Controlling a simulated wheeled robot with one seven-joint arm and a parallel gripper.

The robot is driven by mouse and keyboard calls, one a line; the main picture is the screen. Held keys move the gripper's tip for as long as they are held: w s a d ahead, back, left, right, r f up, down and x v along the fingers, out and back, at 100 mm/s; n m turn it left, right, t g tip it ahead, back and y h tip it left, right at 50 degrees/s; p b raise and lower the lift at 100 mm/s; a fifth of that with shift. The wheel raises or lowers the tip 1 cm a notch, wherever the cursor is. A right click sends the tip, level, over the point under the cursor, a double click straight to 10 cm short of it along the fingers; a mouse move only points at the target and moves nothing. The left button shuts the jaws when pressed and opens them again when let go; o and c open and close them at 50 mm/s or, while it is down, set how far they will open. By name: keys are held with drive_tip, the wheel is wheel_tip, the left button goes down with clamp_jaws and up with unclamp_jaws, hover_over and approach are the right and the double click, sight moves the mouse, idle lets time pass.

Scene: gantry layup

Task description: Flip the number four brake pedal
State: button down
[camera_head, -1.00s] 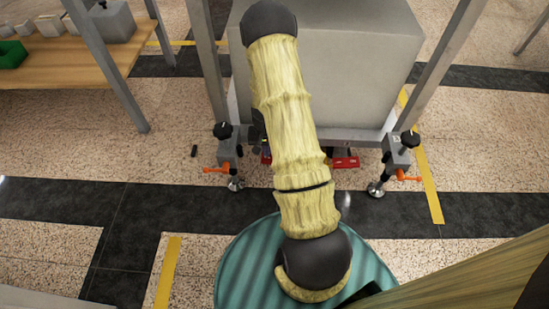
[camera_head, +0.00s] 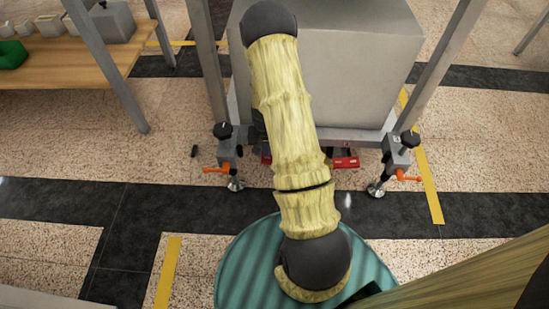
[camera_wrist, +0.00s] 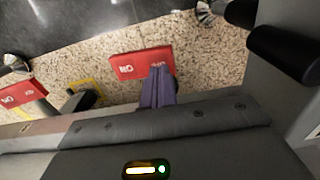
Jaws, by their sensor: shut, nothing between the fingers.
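In the wrist view a red brake pedal (camera_wrist: 140,62) with white lettering starting "NO" lies ahead; its number is covered or too blurred to read. My gripper (camera_wrist: 160,70) is shut and empty, with its purple fingertips overlapping the pedal's right part; I cannot tell whether they touch it. A second red pedal (camera_wrist: 22,94) with similar lettering shows at the left edge. In the head view one red pedal (camera_head: 345,160) shows right of my arm, under the grey block. Only a sliver of another red part (camera_head: 266,156) shows left of my arm. My gripper is hidden there.
A large grey block (camera_head: 345,80) sits on a frame with metal legs, levelling feet (camera_head: 236,184) and orange levers (camera_head: 215,170). A wooden table (camera_head: 60,70) with a green bin (camera_head: 12,55) stands at the left. The floor in front is clear.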

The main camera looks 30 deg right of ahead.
drive_tip(key=shift+f+b, duration=0.45)
drive_tip(key=shift+f, duration=0.65)
idle(1.2)
drive_tip(key=shift+r, duration=0.1)
drive_tip(key=shift+r+p, duration=3.45)
drive_tip(key=shift+p, duration=0.05)
drive_tip(key=s+a+r+n+t+p, duration=0.1)
drive_tip(key=a+r+p, duration=0.25)
drive_tip(key=r, duration=0.75)
drive_tip(key=s+a+r+n+p, duration=0.1)
drive_tip(key=a+r+n+p, duration=0.2)
drive_tip(key=r, duration=0.8)
drive_tip(key=s+a+r+n+t+p, duration=0.1)
drive_tip(key=s+a+r+p, duration=0.2)
drive_tip(key=r, duration=0.4)
drive_tip(key=s+a+r+n+p, duration=0.1)
drive_tip(key=s+a+r+p, duration=0.2)
drive_tip(key=r, duration=0.4)
drive_tip(key=s+a+r+n+t+p, duration=0.1)
drive_tip(key=s+r+p, duration=0.2)
drive_tip(key=s+r, duration=0.3)
wheel_tip(320, 180, up, 38)
drive_tip(key=w+p, duration=0.1)
drive_tip(key=p, duration=3.6)
drive_tip(key=shift+w+r+p, duration=0.15)
drive_tip(key=shift+w+p, duration=0.1)
drive_tip(key=shift+p, duration=0.15)
